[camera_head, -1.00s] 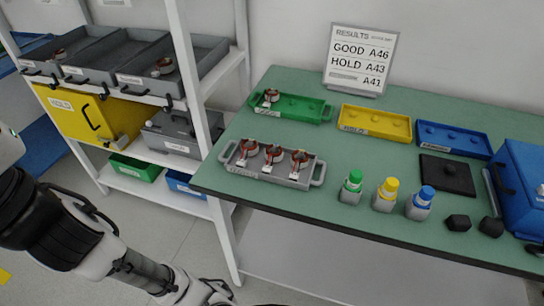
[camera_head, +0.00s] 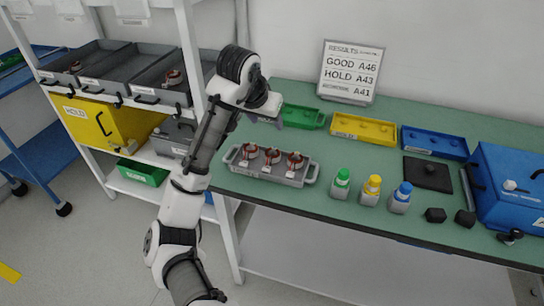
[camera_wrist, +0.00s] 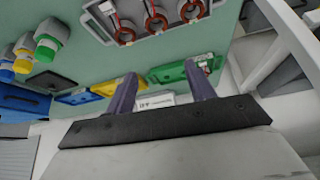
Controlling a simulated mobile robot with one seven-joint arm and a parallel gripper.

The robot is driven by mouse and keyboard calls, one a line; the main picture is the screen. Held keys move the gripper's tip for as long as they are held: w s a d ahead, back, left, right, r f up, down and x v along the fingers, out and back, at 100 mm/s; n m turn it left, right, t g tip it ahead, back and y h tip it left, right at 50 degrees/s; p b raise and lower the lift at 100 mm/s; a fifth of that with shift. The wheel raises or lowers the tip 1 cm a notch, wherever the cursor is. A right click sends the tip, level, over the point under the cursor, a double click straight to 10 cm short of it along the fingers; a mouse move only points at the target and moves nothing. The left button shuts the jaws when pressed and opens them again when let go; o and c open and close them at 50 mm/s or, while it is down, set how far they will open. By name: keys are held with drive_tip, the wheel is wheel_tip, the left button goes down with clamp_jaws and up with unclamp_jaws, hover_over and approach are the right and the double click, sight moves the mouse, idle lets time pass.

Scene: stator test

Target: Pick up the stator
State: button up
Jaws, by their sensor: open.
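Three copper-and-white stators sit in a row in a grey handled tray (camera_head: 262,175): left (camera_head: 249,152), middle (camera_head: 271,156) and right (camera_head: 294,161). They also show at the top of the wrist view, where the middle one (camera_wrist: 156,23) is clear. Another stator (camera_wrist: 206,63) sits in the green tray (camera_wrist: 168,73); in the head view my arm's end hides it. My gripper (camera_wrist: 160,72) is open and empty, its two fingers apart. In the head view it is above the bench near the green tray, behind the grey tray, touching no stator that I can see.
Yellow (camera_head: 362,129) and blue (camera_head: 434,143) trays lie along the back of the green bench. Green-, yellow- and blue-capped bottles (camera_head: 371,189) stand at the front. A results sign (camera_head: 350,72) stands behind. A shelf (camera_head: 188,40) with grey bins is at left.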

wheel_tip(320, 180, down, 2)
drive_tip(key=s+g, duration=0.1)
drive_tip(key=b, duration=0.2)
approach(272, 152)
drive_tip(key=shift+s+d+f+y, duration=0.15)
drive_tip(key=shift+d+f+y, duration=0.15)
drive_tip(key=shift+d+f, duration=0.65)
drive_tip(key=shift+a+x, duration=0.2)
drive_tip(key=shift+x, duration=1.2)
drive_tip(key=shift+a+x, duration=0.2)
drive_tip(key=shift+x, duration=1.2)
drive_tip(key=shift+s+f, duration=0.1)
drive_tip(key=shift+c, duration=0.4)
drive_tip(key=c, duration=0.7)
